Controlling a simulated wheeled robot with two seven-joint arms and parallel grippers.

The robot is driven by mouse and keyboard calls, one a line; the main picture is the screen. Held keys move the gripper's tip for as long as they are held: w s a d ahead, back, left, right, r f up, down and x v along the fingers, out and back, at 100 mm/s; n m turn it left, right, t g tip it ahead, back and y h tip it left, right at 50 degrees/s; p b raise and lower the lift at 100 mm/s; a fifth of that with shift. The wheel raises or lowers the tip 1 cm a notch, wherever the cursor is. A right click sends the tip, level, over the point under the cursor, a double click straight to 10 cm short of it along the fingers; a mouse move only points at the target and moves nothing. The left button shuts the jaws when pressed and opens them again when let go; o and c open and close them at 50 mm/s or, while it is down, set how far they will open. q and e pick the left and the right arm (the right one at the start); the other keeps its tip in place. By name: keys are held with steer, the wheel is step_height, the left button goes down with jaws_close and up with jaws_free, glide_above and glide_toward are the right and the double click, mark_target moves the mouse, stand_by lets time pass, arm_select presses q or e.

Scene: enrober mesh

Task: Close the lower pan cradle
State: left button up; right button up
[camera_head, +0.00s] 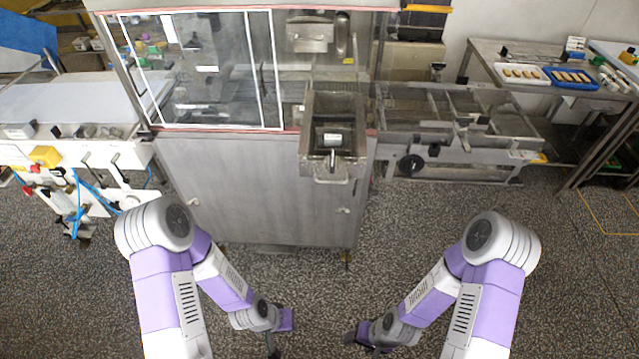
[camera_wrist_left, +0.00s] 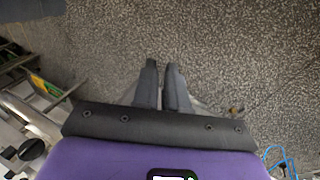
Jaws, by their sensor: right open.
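The lower pan cradle seems to be the open steel trough (camera_head: 313,108) that juts out from the front of the enrober cabinet, with a loop handle (camera_head: 332,181) at its near end. A small block with a rod lies inside it. My right gripper (camera_head: 352,338) is open and empty, low over the floor, well short of the cradle. My left gripper (camera_head: 272,346) is partly cut off by the bottom edge. In the left wrist view its two dark fingers (camera_wrist_left: 163,68) stand slightly apart with only floor between them. Neither gripper touches the cradle.
The cabinet's grey front panel (camera_head: 250,190) and glass window (camera_head: 205,70) stand left of the cradle. A conveyor frame (camera_head: 460,115) is to the right. A white machine with blue hoses (camera_head: 80,195) is at left. Speckled floor (camera_head: 390,215) is clear between my arms and the cabinet.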

arm_select(q)
steer(key=w+r+m+t+b, duration=0.1)
steer(key=w+r+m, duration=0.1)
steer(key=w, duration=0.1)
steer(key=w+r+m+t+b, duration=0.1)
steer(key=w+r+m, duration=0.1)
steer(key=w, duration=0.1)
steer(key=w+a+r+m+t+b, duration=0.1)
steer(key=w+r+m+t+b, duration=0.1)
steer(key=w, duration=0.1)
steer(key=shift+w+r, duration=0.25)
steer(key=shift+r, duration=0.15)
jaws_close()
steer(key=w+r+m+t+b, duration=0.4)
steer(key=r+m, duration=0.3)
steer(key=r, duration=0.3)
steer(key=s+r+m+t+h+b, duration=0.25)
steer(key=r+m, duration=0.35)
steer(key=r, duration=0.3)
steer(key=s+r+m+t+h+b, duration=0.1)
steer(key=s+r+m+t+b, duration=0.1)
steer(key=r+m+t+b, duration=0.45)
steer(key=w+d+r+n+g, duration=0.1)
steer(key=w+d, duration=0.5)
steer(key=w, duration=0.6)
steer(key=shift+w+g+p, duration=0.2)
steer(key=shift+g+p, duration=0.15)
steer(key=shift+g, duration=0.55)
